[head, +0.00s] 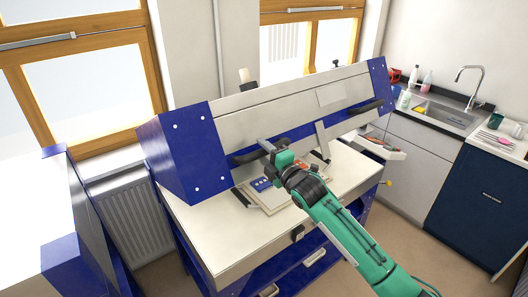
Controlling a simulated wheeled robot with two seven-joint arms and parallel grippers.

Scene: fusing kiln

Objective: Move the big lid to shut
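The big lid (285,109) of the kiln is a long grey-white panel with blue end pieces. It stands raised and tilted above the white-topped kiln table, with a gap beneath its lower edge. Two dark handles sit along its front, a left handle (245,158) and a right handle (371,107). My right gripper (268,146), on a green arm from the lower right, is at the left handle and overlaps it. Whether its fingers are closed around the handle or only beside it is hard to see. My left gripper is out of view.
Under the lid, a flat piece with blue squares (262,184) lies on the table (217,226). A small tray (381,149) sticks out at the table's right. A blue-sided unit (75,215) stands at left, a sink counter (440,118) at right. Floor between table and counter looks clear.

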